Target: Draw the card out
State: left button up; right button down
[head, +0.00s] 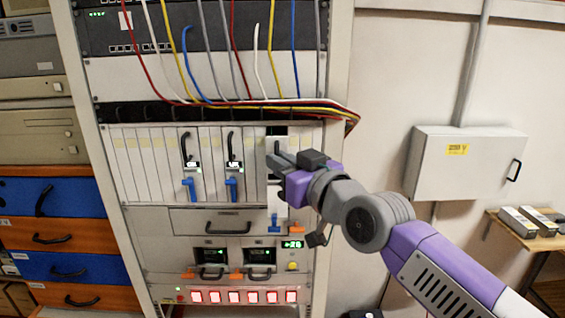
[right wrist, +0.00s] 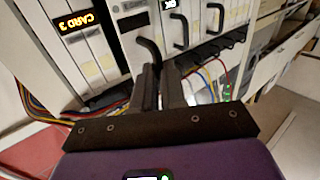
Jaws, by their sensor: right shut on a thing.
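The card (head: 273,200) is a narrow pale module in the rack's card row, with a blue latch (head: 274,222) at its foot. A dark gap shows above its top edge, and its foot hangs lower than the neighbouring cards, so it looks to stand forward of them. My right gripper (head: 277,162) is shut on the card's black handle (right wrist: 149,48), which shows between the fingers in the right wrist view. The gripper and wrist hide part of the card's front. My left gripper is out of view.
Two neighbouring cards have black handles and blue latches (head: 190,187) (head: 232,188). Coloured cables (head: 235,102) run across the rack above the row. A drawer (head: 220,222) sits below. A grey wall box (head: 465,165) is at right.

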jog(key=c, duration=1.7)
grip_release()
jog(key=shift+w, duration=0.55)
jog(key=o, duration=0.3)
jog(key=shift+w, duration=0.15)
jog(key=shift+o, duration=0.9)
jog(key=shift+s, duration=0.3)
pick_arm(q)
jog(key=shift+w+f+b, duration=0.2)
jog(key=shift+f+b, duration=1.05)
pick_arm(e)
jog(key=v, duration=0.7)
jog(key=shift+s+d, duration=0.15)
jog(key=shift+s, duration=0.25)
jog(key=shift+r, duration=0.1)
